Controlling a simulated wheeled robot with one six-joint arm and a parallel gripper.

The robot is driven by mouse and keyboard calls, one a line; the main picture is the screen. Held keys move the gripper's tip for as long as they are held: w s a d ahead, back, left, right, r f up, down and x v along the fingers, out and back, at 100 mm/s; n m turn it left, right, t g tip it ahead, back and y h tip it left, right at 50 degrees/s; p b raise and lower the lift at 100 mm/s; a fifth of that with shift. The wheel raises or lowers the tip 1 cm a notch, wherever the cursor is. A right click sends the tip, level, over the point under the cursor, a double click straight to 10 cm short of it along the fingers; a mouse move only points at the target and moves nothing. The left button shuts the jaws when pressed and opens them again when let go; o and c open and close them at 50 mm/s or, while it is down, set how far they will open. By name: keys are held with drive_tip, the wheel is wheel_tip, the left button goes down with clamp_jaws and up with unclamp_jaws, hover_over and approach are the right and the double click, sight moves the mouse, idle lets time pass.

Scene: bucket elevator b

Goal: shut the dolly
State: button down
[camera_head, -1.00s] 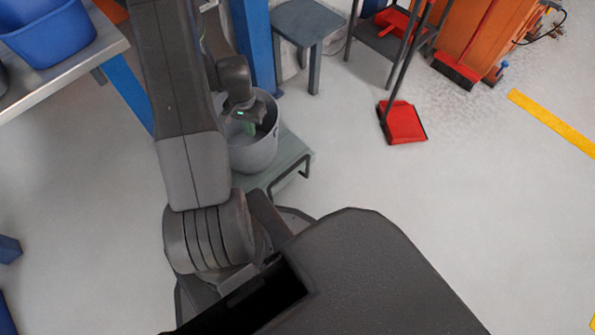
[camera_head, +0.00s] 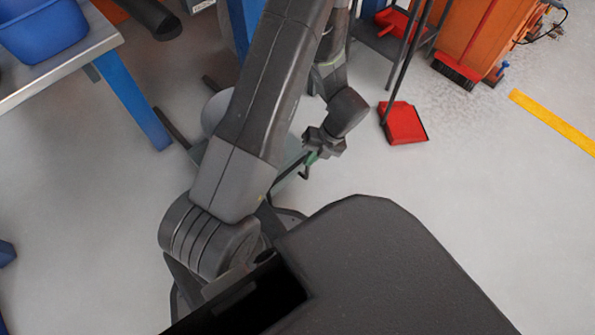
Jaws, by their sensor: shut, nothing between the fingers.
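The dolly (camera_head: 291,158) is a low grey-green platform on the floor, mostly hidden behind my arm. Its dark bent handle (camera_head: 304,173) shows at its right end. A pale grey bucket (camera_head: 213,108) stands at the dolly, with only its left side showing past my arm. My gripper (camera_head: 309,158) is shut and empty, pointing down and left at the dolly's right side, close to the handle. I cannot tell whether it touches the handle.
A metal-topped table (camera_head: 60,70) with a blue bin (camera_head: 42,28) stands at the upper left. A red dustpan (camera_head: 404,123) lies right of my gripper, and an orange cabinet (camera_head: 480,35) with brooms stands behind.

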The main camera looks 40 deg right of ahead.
drive_tip(key=s+d+m+t, duration=0.25)
drive_tip(key=s+m, duration=0.25)
drive_tip(key=m, duration=0.6)
drive_tip(key=w+a+f+b, duration=0.5)
drive_tip(key=w+f+b, duration=0.1)
drive_tip(key=w+f, duration=0.2)
drive_tip(key=shift+f+b, duration=0.4)
drive_tip(key=shift+f, duration=0.3)
drive_tip(key=shift+a+t, duration=0.1)
drive_tip(key=shift+t, duration=0.15)
